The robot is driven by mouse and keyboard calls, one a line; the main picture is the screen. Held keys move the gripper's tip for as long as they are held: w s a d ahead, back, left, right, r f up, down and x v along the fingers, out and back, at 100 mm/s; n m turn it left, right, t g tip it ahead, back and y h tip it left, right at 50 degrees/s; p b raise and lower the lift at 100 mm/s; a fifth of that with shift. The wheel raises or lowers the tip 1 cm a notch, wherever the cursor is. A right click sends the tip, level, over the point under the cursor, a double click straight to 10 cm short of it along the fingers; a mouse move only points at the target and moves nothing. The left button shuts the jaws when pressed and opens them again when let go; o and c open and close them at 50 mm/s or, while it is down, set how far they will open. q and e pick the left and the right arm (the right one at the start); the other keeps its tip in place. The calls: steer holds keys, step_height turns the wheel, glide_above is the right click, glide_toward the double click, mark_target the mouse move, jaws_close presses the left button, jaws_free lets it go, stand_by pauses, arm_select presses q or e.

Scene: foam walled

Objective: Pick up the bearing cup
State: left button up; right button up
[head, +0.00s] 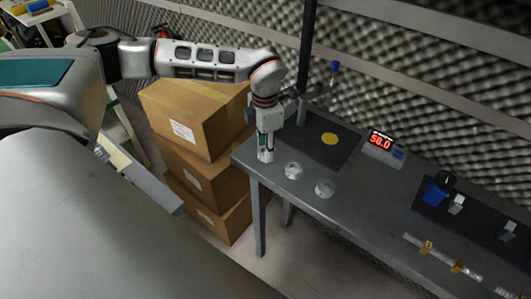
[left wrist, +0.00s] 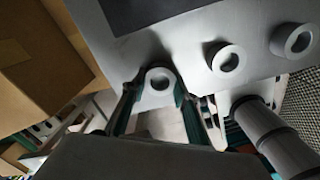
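A pale, ring-shaped bearing cup (left wrist: 160,74) sits at the near edge of the grey table, between the fingertips of my left gripper (left wrist: 157,92) in the left wrist view. The fingers stand on either side of it, and a small gap seems to show on the left side. In the head view my left gripper (head: 266,152) points down at the table's left corner and mostly hides this cup. Two similar cups stand apart to the right: a nearer one (head: 293,171) and a further one (head: 325,188). My right gripper is not in view.
A dark mat with a yellow disc (head: 330,139) lies behind the gripper, near a black post (head: 307,50). A red display (head: 382,142) stands at the back. Stacked cardboard boxes (head: 198,117) stand left of the table (head: 350,225). Brass-fitted parts (head: 441,256) lie far right.

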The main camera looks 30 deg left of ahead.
arm_select(q)
steer(key=c, duration=0.3)
steer(key=shift+f, duration=0.1)
